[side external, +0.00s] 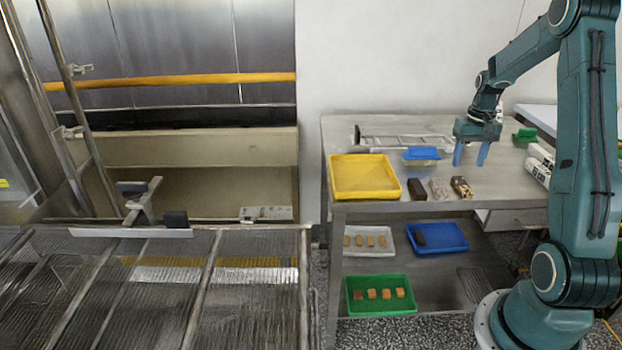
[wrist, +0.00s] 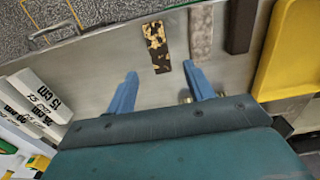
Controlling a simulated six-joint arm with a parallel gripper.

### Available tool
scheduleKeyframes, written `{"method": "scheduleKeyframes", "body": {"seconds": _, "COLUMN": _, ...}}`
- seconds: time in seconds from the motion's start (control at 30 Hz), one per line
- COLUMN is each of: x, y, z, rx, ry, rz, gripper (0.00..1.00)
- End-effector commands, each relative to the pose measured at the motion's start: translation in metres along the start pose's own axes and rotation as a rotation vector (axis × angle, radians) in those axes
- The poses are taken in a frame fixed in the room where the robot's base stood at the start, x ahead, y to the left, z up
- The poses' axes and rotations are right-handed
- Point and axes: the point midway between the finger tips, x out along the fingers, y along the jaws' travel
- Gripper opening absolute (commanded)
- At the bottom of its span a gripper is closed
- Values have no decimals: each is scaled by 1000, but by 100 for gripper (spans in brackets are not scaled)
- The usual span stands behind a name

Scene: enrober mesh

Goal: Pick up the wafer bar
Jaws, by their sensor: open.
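Three bars lie side by side on the steel table: a plain dark brown one (side external: 418,189), a pale grey-pink mottled one (side external: 440,188) and a dark one with golden patches (side external: 461,187). I cannot tell for sure which is the wafer bar. In the wrist view, the patched bar (wrist: 156,46) lies just beyond and between my blue fingertips, with the mottled bar (wrist: 201,34) and the brown bar (wrist: 240,25) to its right. My gripper (side external: 469,157) is open and empty above the table, behind the bars in the side view; its fingers (wrist: 160,73) are spread.
A yellow tray (side external: 364,156) stands left of the bars. A blue container (side external: 422,153) and a rack (side external: 400,141) lie behind. White blocks with printed lengths (wrist: 38,97) stand to the other side. The lower shelf holds green (side external: 351,307), white and blue trays.

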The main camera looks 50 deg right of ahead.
Motion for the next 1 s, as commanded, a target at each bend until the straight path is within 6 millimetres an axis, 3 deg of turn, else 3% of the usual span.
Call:
{"method": "scheduleKeyframes", "body": {"seconds": 0.17, "x": 16, "y": 0, "z": 0, "rx": 0, "ry": -2, "rz": 0, "gripper": 53}}
{"method": "scheduleKeyframes", "body": {"seconds": 0.57, "x": 25, "y": 0, "z": 1, "rx": 0, "ry": -2, "rz": 0, "gripper": 53}}
{"method": "scheduleKeyframes", "body": {"seconds": 1.0, "x": 68, "y": 1, "z": 1, "rx": -1, "ry": -2, "rz": 1, "gripper": 53}}
